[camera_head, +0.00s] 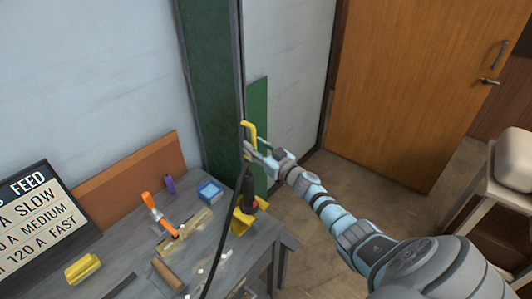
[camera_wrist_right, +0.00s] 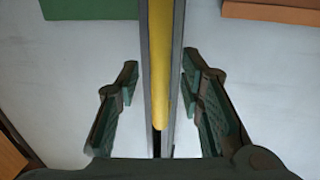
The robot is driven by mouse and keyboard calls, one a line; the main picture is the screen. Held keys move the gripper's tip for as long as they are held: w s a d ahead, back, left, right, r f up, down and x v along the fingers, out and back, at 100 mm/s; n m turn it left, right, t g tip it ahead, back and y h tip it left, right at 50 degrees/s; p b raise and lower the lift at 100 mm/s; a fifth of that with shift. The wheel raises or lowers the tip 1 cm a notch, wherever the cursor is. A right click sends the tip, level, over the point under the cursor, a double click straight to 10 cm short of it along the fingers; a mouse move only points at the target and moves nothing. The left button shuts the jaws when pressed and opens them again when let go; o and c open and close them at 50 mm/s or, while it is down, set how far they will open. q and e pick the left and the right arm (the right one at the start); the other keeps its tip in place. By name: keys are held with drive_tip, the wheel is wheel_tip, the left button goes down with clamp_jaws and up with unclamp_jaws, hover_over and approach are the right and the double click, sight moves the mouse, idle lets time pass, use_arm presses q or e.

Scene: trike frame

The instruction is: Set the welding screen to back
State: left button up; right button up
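The welding screen is a tall dark green panel (camera_head: 212,85) with a grey edge post, standing behind the workbench. A yellow handle (camera_head: 249,132) sits by the post, and it also shows as a vertical yellow bar in the right wrist view (camera_wrist_right: 161,65). My right gripper (camera_head: 250,148) is at the handle. In the right wrist view, my right gripper's fingers (camera_wrist_right: 159,82) are spread apart, one on each side of the yellow bar and grey post, with gaps on both sides. I cannot tell the depth between fingers and handle. My left gripper is out of view.

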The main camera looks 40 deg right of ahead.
drive_tip(key=s, duration=1)
drive_tip(key=shift+d, duration=0.15)
drive_tip(key=s+d+f+g+h, duration=0.2)
drive_tip(key=s+f+g, duration=0.45)
drive_tip(key=f, duration=0.75)
drive_tip(key=s+d+f+g+h, duration=0.25)
drive_tip(key=s+f, duration=0.65)
drive_tip(key=f, duration=0.6)
drive_tip(key=s+a+f+g+y, duration=0.1)
drive_tip(key=s+a+f+g, duration=0.15)
drive_tip(key=s+f, duration=0.35)
drive_tip(key=s+a+f+g, duration=0.2)
drive_tip(key=s+a+f, duration=0.2)
drive_tip(key=s, duration=0.4)
drive_tip(key=s+a+f+g+y, duration=0.1)
drive_tip(key=s+a+f, duration=0.1)
drive_tip(key=s+a, duration=0.4)
drive_tip(key=s+a+f+g+y, duration=0.1)
drive_tip(key=s+a+f+g, duration=0.1)
drive_tip(key=s+a, duration=0.5)
drive_tip(key=shift+s+a+f, duration=0.3)
drive_tip(key=shift+s+f, duration=0.5)
drive_tip(key=shift+s, duration=0.4)
